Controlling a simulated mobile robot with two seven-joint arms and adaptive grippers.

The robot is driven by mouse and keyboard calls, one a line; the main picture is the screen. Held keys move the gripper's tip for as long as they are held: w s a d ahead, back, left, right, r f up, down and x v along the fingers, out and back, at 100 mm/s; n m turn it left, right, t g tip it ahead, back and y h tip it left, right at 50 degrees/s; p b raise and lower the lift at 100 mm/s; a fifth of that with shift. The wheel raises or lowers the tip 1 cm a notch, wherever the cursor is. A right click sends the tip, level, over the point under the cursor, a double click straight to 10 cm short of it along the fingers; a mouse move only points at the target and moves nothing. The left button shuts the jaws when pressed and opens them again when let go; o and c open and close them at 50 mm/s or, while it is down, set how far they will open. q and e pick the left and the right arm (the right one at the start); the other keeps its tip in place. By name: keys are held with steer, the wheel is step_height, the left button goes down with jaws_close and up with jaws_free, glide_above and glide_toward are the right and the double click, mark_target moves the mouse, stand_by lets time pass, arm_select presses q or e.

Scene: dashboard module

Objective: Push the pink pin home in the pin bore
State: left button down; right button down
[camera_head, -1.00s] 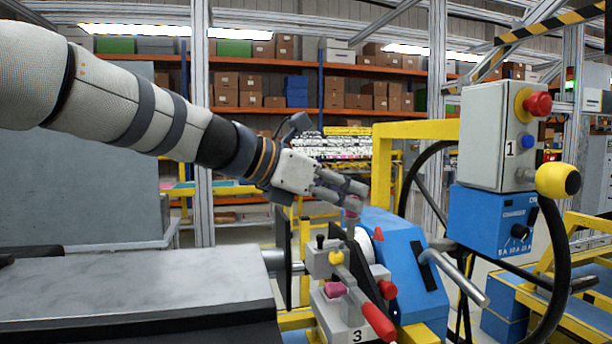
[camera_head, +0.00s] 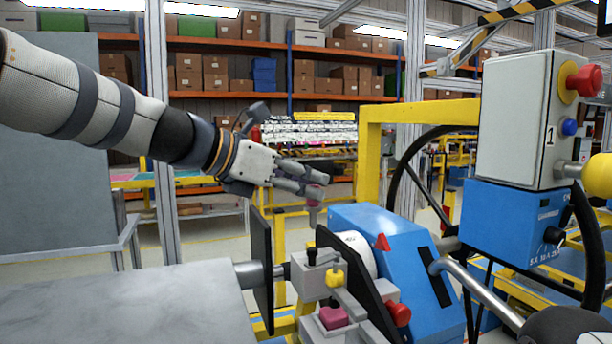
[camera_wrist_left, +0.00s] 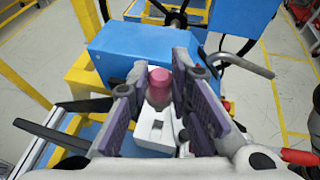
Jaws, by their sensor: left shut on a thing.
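My left gripper (camera_head: 318,186) is above the grey fixture (camera_head: 312,285) in the head view. It is shut on the pink pin (camera_head: 314,212), which hangs below the fingertips, apart from the fixture. In the left wrist view, the pin (camera_wrist_left: 159,82) shows between the two fingers (camera_wrist_left: 157,88), in front of the blue housing. A second pink part (camera_head: 333,317) sits low on the fixture's front. I cannot make out the pin bore.
The blue housing (camera_head: 385,245) with a dark plate stands right of the fixture. A yellow frame (camera_head: 370,150) rises behind. A control box (camera_head: 518,125) with a red button is at right. A grey metal table (camera_head: 120,310) lies at lower left.

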mark_target(305, 209)
arm_select(q)
steer(key=shift+f, duration=2.25)
steer(key=shift+f, duration=2.2)
steer(key=c, duration=1.4)
jaws_free()
steer(key=v, duration=1.2)
steer(key=shift+f, duration=0.15)
